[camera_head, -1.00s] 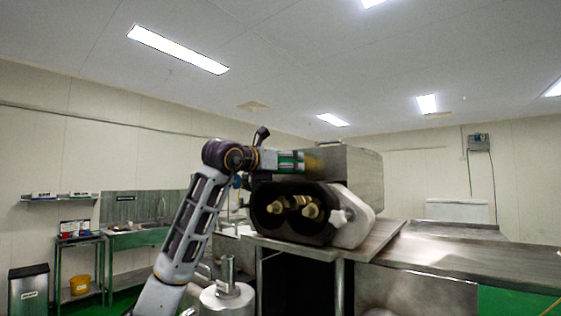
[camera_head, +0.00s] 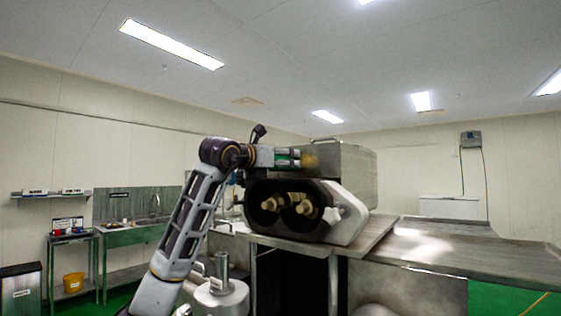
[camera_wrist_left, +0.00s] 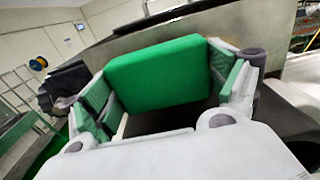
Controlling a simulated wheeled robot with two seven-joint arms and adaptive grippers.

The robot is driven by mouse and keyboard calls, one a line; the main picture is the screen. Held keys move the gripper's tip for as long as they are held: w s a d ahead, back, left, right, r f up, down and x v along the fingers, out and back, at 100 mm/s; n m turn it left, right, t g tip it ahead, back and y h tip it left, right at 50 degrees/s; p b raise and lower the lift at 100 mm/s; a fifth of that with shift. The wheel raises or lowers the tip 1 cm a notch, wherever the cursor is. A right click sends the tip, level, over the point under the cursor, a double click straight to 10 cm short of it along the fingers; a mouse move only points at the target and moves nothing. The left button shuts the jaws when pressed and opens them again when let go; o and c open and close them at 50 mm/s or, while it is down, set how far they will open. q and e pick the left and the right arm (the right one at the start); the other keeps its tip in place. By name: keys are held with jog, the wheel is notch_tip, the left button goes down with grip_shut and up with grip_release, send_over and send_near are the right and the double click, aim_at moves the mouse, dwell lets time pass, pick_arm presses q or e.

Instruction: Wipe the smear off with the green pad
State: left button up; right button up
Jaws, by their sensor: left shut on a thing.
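The green pad (camera_wrist_left: 158,75) is a thick block between the fingers of my left gripper in the left wrist view. My left gripper (camera_head: 292,158) is shut on it; in the head view it points right, at the upper part of the encrusting machine (camera_head: 350,170). A yellow-brown smear (camera_head: 311,161) shows on the machine's grey upper housing, just right of the fingertips. I cannot tell whether the pad touches the housing. Part of the smear may be hidden by the pad and gripper. My right gripper is not in view.
A dark opening with brass-coloured parts (camera_head: 290,205) lies below the gripper. A steel table (camera_head: 450,258) extends to the right. A sink bench (camera_head: 130,232), a yellow bucket (camera_head: 73,283) and a bin (camera_head: 20,290) stand at the left.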

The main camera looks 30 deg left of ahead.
aim_at(319, 159)
pick_arm(q)
jog(key=shift+w+d+p, duration=0.1)
jog(key=shift+w+p, duration=0.45)
jog(key=shift+w, duration=0.4)
dwell(0.6)
jog(key=shift+d, duration=0.15)
jog(key=shift+s+d, duration=0.15)
jog(key=shift+d, duration=1.45)
jog(key=shift+s+d, duration=0.1)
jog(key=shift+d, duration=1.6)
jog(key=shift+d, duration=0.1)
jog(key=shift+s+d, duration=0.15)
jog(key=shift+d, duration=1.55)
jog(key=shift+a, duration=0.15)
